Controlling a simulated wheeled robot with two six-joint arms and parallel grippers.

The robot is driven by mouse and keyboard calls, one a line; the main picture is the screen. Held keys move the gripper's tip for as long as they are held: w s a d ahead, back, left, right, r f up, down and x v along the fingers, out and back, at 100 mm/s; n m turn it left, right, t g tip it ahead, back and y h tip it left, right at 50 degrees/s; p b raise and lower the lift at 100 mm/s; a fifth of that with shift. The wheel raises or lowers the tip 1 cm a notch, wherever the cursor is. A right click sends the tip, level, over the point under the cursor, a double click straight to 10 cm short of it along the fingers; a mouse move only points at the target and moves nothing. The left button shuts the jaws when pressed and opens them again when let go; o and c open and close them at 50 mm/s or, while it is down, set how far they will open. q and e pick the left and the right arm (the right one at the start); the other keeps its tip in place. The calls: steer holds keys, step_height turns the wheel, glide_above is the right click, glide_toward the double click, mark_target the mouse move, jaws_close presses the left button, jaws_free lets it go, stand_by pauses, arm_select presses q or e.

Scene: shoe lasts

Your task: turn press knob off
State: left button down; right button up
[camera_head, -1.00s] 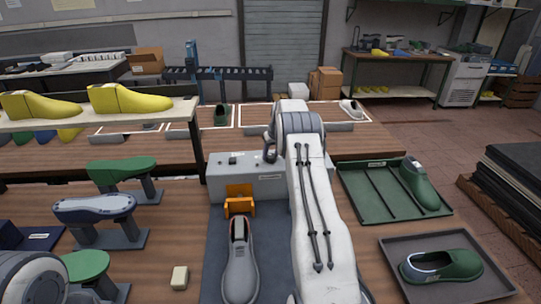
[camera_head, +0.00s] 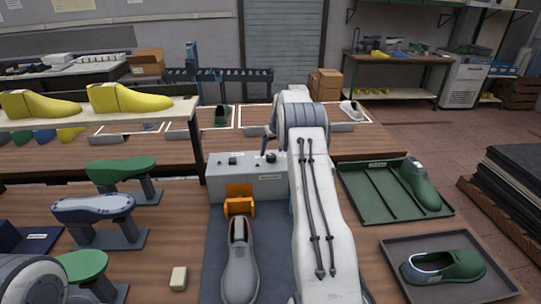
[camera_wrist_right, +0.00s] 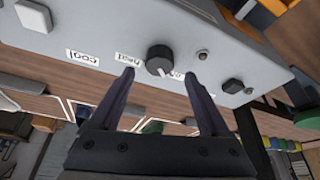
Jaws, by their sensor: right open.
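The grey press control box (camera_head: 245,184) stands at the middle of the bench. A third label by the knob is partly covered and hard to read. My right gripper (camera_wrist_right: 158,76) is open, its two fingers on either side of the knob's line and apart from it. In the head view, a part of it (camera_head: 268,138) shows just above the knob. My left gripper is out of view.
An orange clamp (camera_head: 239,203) and a grey shoe (camera_head: 240,268) lie in front of the box. Green lasts on stands are at left. A green tray (camera_head: 375,205) and a dark tray (camera_head: 395,288) with a green shoe are at right.

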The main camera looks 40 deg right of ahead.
steer(key=b+v, duration=0.1)
steer(key=v, duration=0.6)
steer(key=shift+r+b, duration=0.25)
steer(key=shift+b, duration=0.15)
steer(key=shift+s, duration=0.1)
steer(key=s+a+r+n+y, duration=0.1)
steer(key=a+r+n+y, duration=0.15)
steer(key=a, duration=2.15)
steer(key=s+a+r+n+g, duration=0.1)
steer(key=s+a, duration=0.4)
steer(key=a, duration=0.3)
steer(key=s+a+r+n+g, duration=0.1)
steer(key=s+a+n, duration=0.1)
steer(key=s+a, duration=0.5)
steer(key=s+a+f+n, duration=0.1)
steer(key=s+a, duration=0.1)
steer(key=s, duration=0.7)
steer(key=s+a+f+n+g, duration=0.1)
steer(key=s+a+f+n, duration=0.1)
steer(key=s, duration=0.7)
steer(key=s+a+f+n+g, duration=0.1)
steer(key=s+a, duration=0.3)
steer(key=s, duration=0.5)
steer(key=shift+a+f, duration=0.25)
steer(key=shift+f, duration=0.45)
